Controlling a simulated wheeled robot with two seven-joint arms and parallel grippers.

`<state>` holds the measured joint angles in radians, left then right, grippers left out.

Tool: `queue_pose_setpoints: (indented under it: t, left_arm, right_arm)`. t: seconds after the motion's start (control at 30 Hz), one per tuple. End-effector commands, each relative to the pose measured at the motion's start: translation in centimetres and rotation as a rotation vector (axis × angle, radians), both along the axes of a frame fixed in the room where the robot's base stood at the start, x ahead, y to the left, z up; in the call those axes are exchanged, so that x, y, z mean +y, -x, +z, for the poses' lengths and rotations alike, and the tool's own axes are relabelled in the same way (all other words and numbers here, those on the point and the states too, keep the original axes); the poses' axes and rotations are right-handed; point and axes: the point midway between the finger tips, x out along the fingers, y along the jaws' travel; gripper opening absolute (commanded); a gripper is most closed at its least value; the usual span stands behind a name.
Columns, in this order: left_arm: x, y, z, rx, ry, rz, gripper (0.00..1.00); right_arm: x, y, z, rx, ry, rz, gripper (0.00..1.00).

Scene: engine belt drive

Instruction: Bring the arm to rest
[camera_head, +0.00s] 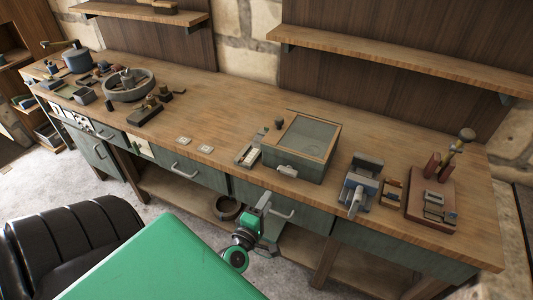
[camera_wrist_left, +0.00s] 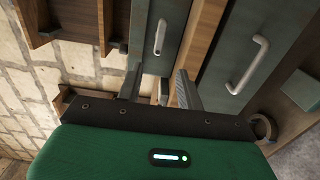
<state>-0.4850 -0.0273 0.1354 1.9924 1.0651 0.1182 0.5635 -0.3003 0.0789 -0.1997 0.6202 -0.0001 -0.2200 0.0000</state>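My left gripper (camera_head: 268,226) is in front of the workbench (camera_head: 220,112), near its drawer fronts and below the top's front edge. The green end of my arm (camera_head: 190,262) reaches in from the bottom of the head view. In the left wrist view the two fingers of the left gripper (camera_wrist_left: 158,78) stand apart with a gap between them. Nothing is seen held there. Drawer fronts and a handle (camera_wrist_left: 247,64) show beyond the fingers. I cannot tell the exact distance from the gripper to the bench. My right gripper is in neither view.
On the bench are a glass-topped green box (camera_head: 303,143), a vise-like tool (camera_head: 359,184), a wooden stand (camera_head: 432,202) and a round tray (camera_head: 128,92). A black chair (camera_head: 75,240) stands at lower left. A ring-shaped thing (camera_head: 228,208) lies on the lower shelf.

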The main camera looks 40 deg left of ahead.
Motion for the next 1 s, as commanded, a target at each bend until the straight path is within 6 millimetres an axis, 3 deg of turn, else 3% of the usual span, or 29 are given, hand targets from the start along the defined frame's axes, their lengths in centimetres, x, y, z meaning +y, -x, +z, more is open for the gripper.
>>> queue_pose_setpoints:
  t: [0.53,0.63,0.77,0.87,1.0]
  left_arm:
    - [0.0,0.0,-0.1,0.001,-0.001,0.0,0.37]
    - [-0.3,-0.1,-1.2,0.026,-0.018,-0.01,0.37]
    - [-1.8,-0.2,-6.5,0.143,-0.112,-0.065,0.37]
    - [-3.8,0.5,-13.2,0.289,-0.236,-0.149,0.37]
    - [-6.7,3.1,-22.9,0.502,-0.435,-0.307,0.37]
  right_arm:
    - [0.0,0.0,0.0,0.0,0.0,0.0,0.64]
    - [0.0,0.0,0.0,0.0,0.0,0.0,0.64]
    - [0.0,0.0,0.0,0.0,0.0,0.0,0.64]
    - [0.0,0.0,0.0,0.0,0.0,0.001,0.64]
    - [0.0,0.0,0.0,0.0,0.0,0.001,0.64]
